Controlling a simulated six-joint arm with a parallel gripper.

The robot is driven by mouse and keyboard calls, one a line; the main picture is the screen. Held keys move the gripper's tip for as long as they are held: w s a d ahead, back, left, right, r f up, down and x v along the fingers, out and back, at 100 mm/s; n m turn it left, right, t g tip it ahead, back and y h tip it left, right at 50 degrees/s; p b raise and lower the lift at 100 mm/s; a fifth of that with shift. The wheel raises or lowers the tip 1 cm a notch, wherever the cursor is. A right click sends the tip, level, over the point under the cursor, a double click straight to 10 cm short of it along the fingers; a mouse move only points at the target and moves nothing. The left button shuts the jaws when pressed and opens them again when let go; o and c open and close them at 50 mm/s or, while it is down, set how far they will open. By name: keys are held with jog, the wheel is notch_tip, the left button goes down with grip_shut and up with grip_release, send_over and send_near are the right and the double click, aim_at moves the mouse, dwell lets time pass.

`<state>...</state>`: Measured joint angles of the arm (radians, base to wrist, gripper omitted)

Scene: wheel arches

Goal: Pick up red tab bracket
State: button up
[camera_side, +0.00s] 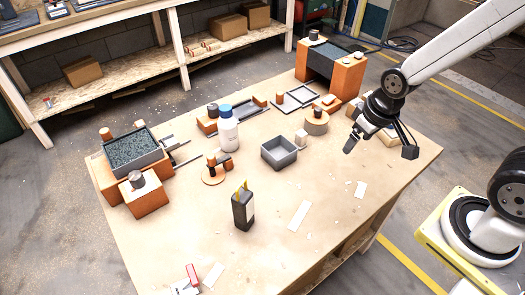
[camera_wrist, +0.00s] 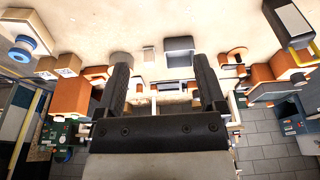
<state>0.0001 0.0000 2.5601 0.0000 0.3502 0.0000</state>
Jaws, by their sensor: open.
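The red tab bracket appears to be the small upright red piece (camera_side: 192,274) on a pale base at the table's near left edge in the side view. I cannot make it out in the wrist view. My gripper (camera_side: 352,144) is over the right part of the table, well above its surface and far from the red piece. In the wrist view, the two dark fingers of my gripper (camera_wrist: 160,64) stand wide apart with nothing held between them.
A black box with yellow prongs (camera_side: 243,210) stands mid-table, between my gripper and the red piece. Pale strips (camera_side: 299,215) lie on the otherwise clear right front.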

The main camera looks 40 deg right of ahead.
jog(key=shift+o, duration=0.7)
jog(key=a+f+m+y, duration=0.4)
jog(key=a+f+m, duration=0.1)
jog(key=a, duration=0.7)
jog(key=w+a+f+m+y, duration=0.1)
jog(key=a+f+m+y, duration=0.3)
jog(key=a+m, duration=0.3)
jog(key=a+f+m+g+y, duration=0.1)
jog(key=a+f+m+y, duration=0.4)
jog(key=a, duration=1.2)
jog(key=shift+w+a+f+m, duration=0.2)
jog(key=shift+f+m, duration=0.2)
jog(key=shift+m, duration=0.15)
jog(key=shift+w+a+f+m, duration=0.2)
jog(key=shift+f+m, duration=0.15)
jog(key=shift+m, duration=0.2)
jog(key=shift+w+a+f+m+t, duration=0.25)
jog(key=shift+f+m+t, duration=0.2)
jog(key=shift+m+t, duration=0.05)
